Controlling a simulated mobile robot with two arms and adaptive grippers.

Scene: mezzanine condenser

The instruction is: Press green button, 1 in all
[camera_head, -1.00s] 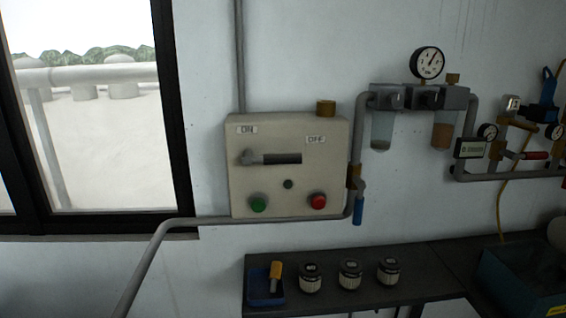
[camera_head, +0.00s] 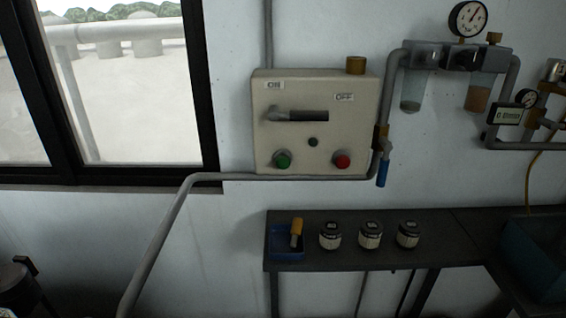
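The green button (camera_head: 283,160) is at the lower left of a cream control box (camera_head: 318,92) on the wall, in the head view. A red button (camera_head: 342,161) is at the box's lower right. A lever (camera_head: 278,114) sits at the left end of a dark slot, under the ON label (camera_head: 274,85); the OFF label (camera_head: 344,97) is to the right. Nothing covers the green button. Neither of my grippers is in view.
A grey pipe (camera_head: 165,225) runs below the box and bends down to the left. A dark shelf (camera_head: 440,252) below holds a blue tray (camera_head: 287,255) and several jars (camera_head: 370,235). Filters and a gauge (camera_head: 468,19) are at the right. A window (camera_head: 120,90) is at the left.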

